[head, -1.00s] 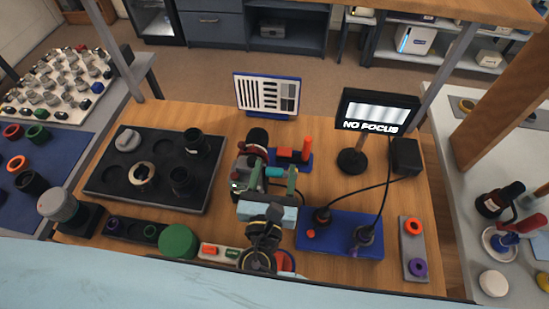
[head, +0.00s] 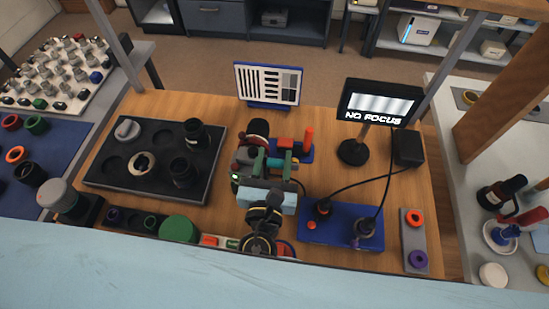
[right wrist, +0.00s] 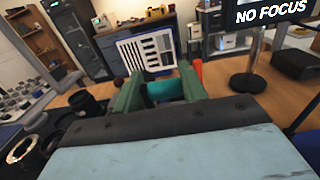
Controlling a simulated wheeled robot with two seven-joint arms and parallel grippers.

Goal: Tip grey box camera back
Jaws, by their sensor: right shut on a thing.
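The grey box camera (head: 246,161) stands on the wooden bench in the head view, with a dark round lens (head: 257,129) at its far end and a small green light near its left side. My right gripper (head: 273,160) reaches over its right side from the near edge. Its green fingers are shut on a teal bar, also seen between them in the right wrist view (right wrist: 165,91). The gripper body hides part of the camera, so I cannot tell its exact tilt. My left gripper is not in view.
A striped test chart (head: 267,84) stands behind the camera. A monitor (head: 380,103) reading NO FOCUS is at the back right. A black tray (head: 105,190) of lens parts lies left, a blue cabled box (head: 340,228) right. Red-orange parts (head: 309,140) stand close beyond the gripper.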

